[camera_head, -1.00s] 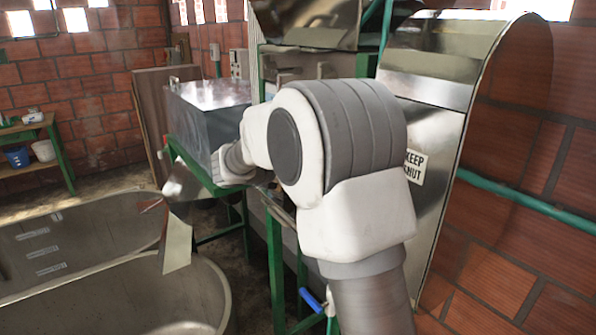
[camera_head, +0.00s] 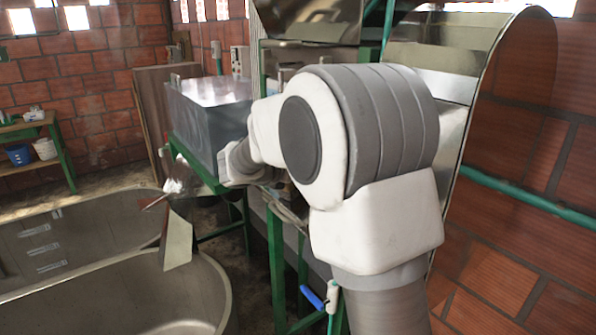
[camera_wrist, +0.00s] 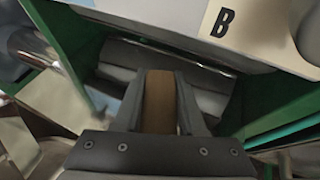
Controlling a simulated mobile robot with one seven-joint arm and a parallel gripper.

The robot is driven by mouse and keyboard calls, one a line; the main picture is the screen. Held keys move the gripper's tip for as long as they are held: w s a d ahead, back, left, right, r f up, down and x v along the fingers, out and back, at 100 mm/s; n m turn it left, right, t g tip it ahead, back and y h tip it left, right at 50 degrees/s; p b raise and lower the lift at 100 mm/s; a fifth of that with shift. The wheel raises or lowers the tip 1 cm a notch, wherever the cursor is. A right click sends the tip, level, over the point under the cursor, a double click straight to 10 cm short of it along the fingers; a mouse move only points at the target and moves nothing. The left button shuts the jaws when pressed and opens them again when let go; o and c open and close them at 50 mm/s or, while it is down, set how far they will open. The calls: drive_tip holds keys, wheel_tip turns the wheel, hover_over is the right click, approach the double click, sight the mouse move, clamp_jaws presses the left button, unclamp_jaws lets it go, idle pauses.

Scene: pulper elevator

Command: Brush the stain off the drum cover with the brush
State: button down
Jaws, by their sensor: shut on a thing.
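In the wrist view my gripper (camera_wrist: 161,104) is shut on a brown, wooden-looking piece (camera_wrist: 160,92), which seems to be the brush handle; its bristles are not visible. A grey, rounded metal surface (camera_wrist: 212,78) lies just beyond the jaws, between green frame parts. It may be the drum cover, but I cannot tell for sure, nor whether the brush touches it. I can make out no clear stain. In the head view my arm hides the gripper and brush.
A pale panel marked "B" (camera_wrist: 262,22) lies close above the jaws. In the head view a tall curved metal housing (camera_head: 458,62) stands right of my arm, a grey metal box (camera_head: 215,115) left of it. Metal tanks (camera_head: 120,292) fill the lower left.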

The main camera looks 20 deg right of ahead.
drive_tip(key=shift+s+d+f+b, duration=0.1)
drive_tip(key=shift+s+d+b, duration=0.3)
drive_tip(key=shift+s, duration=0.8)
drive_tip(key=shift+s+d+r+b, duration=0.1)
drive_tip(key=shift+s+d+b, duration=0.2)
drive_tip(key=shift+s, duration=0.85)
drive_tip(key=shift+s+d+f+b, duration=0.1)
drive_tip(key=shift+s+d+b, duration=0.3)
drive_tip(key=shift+s, duration=0.8)
drive_tip(key=shift+w+a+p, duration=0.2)
drive_tip(key=shift+w+p, duration=0.1)
drive_tip(key=shift+w, duration=0.4)
drive_tip(key=shift+w+a+p, duration=0.25)
drive_tip(key=shift+w, duration=0.5)
drive_tip(key=shift+w+a+p, duration=0.2)
drive_tip(key=shift+w+p, duration=0.1)
drive_tip(key=shift+w, duration=0.4)
drive_tip(key=shift+w+a+p, duration=0.35)
drive_tip(key=shift+w+p, duration=0.1)
drive_tip(key=shift+w, duration=0.6)
drive_tip(key=shift+w+a+p, duration=0.4)
drive_tip(key=shift+w, duration=0.7)
drive_tip(key=shift+w+a+p, duration=0.35)
drive_tip(key=shift+w+p, duration=0.1)
drive_tip(key=shift+w, duration=0.6)
drive_tip(key=shift+f, duration=0.1)
